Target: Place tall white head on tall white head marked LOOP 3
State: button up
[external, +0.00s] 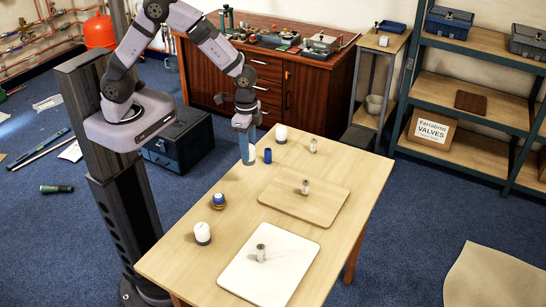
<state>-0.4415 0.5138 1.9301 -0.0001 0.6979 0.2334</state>
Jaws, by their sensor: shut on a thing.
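My gripper (248,158) is over the far left part of the table, pointing down. It is shut on a white head (252,154), which is partly hidden by the fingers. I cannot tell whether this head touches the table. Another white head (281,133) stands just beyond it at the far edge, and a third white head (202,232) stands near the left edge. Small metal valve bodies stand upright: one at the far right (313,145), one on the wooden board (305,187), one on the white board (261,253). The LOOP 3 marking is not readable.
A blue cylinder (267,155) stands close to the right of my gripper. The wooden board (325,204) and white board (284,276) lie flat. The table's right side is clear.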

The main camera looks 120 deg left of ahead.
jog(key=w+a+r, duration=0.2)
jog(key=a+r, duration=0.1)
jog(key=a, duration=1)
notch_tip(320, 180, up, 3)
jog(key=n+b, duration=0.1)
send_over(282, 128)
jog(key=shift+s+f+p, duration=0.1)
jog(key=shift+f+p, duration=1.35)
jog(key=shift+f, duration=3.4)
jog(key=shift+f, duration=0.15)
jog(key=o, duration=1.1)
